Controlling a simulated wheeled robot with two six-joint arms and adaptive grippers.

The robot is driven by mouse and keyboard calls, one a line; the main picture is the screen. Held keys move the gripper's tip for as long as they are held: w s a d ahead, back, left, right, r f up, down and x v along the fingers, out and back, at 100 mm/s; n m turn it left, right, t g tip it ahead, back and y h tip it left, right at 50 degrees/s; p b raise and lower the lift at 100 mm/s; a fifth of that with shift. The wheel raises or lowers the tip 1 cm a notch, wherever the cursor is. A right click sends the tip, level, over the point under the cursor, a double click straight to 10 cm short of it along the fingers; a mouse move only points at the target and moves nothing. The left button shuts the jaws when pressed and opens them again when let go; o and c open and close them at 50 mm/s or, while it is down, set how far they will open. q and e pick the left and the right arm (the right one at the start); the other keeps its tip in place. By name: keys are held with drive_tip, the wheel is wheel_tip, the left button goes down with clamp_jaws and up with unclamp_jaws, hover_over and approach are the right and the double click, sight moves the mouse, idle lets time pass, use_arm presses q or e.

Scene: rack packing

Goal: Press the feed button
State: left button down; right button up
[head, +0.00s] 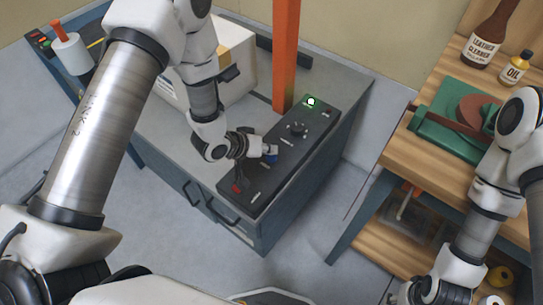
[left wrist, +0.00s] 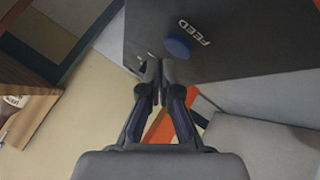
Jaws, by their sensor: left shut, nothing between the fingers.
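The blue feed button (head: 271,159) sits on the black control panel (head: 262,182) of the grey-blue cabinet. In the left wrist view the blue button (left wrist: 178,48) shows with a white FEED label beside it. My left gripper (head: 268,149) is over the panel, right by the button, and partly covers it in the head view. In the left wrist view its fingertips (left wrist: 154,66) are together and empty, a little to the side of the button. I cannot tell how high they are above the panel.
An orange post (head: 286,50) rises behind the panel. A white box (head: 222,62) stands on the cabinet. A wooden bench (head: 403,143) with bottles is at the right.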

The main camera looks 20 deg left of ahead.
sight(269, 158)
idle(0.8)
use_arm(q)
drive_tip(key=shift+f, duration=0.45)
drive_tip(key=shift+f+b, duration=0.35)
drive_tip(key=shift+f, duration=0.05)
idle(0.6)
drive_tip(key=shift+r+p, duration=0.8)
drive_tip(key=shift+r, duration=0.05)
wheel_tip(269, 158, up, 5)
drive_tip(key=p, duration=0.4)
drive_tip(key=shift+r+p, duration=0.1)
drive_tip(key=shift+p, duration=0.25)
